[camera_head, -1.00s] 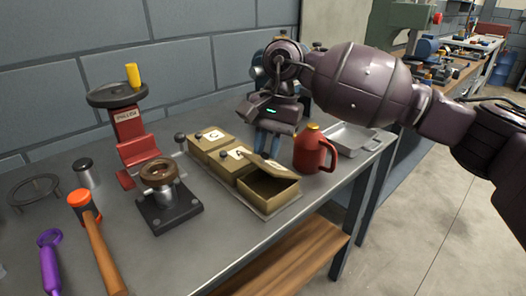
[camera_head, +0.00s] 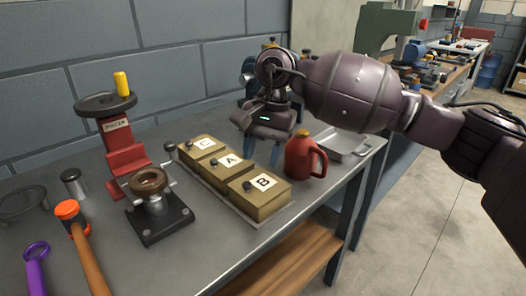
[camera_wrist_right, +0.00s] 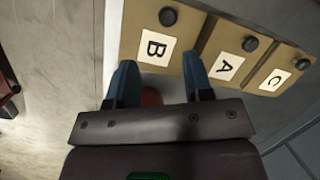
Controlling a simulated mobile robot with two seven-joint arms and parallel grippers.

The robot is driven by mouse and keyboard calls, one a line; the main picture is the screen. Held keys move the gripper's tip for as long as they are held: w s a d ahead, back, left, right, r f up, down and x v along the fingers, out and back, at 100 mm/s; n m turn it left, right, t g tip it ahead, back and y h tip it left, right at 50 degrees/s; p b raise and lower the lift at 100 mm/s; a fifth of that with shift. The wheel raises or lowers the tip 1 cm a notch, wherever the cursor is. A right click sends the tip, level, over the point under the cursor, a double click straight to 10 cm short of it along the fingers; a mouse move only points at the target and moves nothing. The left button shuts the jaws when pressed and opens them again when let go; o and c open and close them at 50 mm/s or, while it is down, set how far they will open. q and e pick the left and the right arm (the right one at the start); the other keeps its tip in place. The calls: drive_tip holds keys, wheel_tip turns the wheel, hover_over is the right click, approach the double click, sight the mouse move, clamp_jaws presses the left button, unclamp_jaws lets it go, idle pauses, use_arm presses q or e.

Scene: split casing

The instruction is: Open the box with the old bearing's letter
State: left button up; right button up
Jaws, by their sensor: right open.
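Three tan boxes stand in a row on a tray: box C (camera_head: 203,147), box A (camera_head: 226,168) and box B (camera_head: 261,192). All three lids are down, each with a white letter label and a dark knob. In the right wrist view, box B (camera_wrist_right: 150,22), box A (camera_wrist_right: 226,45) and box C (camera_wrist_right: 277,72) lie beyond the fingers. My right gripper (camera_wrist_right: 158,80) is open and empty, behind the boxes in the head view. A brown ring (camera_head: 150,180) sits on a black-based stand (camera_head: 160,215); I see no letter on it. My left gripper is out of view.
A red jug (camera_head: 303,157) stands right of the boxes, close to my right gripper. A metal tray (camera_head: 345,145) lies behind it. A red press (camera_head: 122,155), an orange-headed hammer (camera_head: 90,258) and a purple tool (camera_head: 36,272) occupy the left of the bench.

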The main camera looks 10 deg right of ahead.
drive_tip(key=shift+d+r, duration=0.1)
drive_tip(key=shift+r, duration=0.4)
drive_tip(key=p+v, duration=0.1)
drive_tip(key=v, duration=0.8)
drive_tip(key=shift+w+r, duration=0.2)
drive_tip(key=shift+r, duration=0.15)
drive_tip(key=shift+d, duration=0.15)
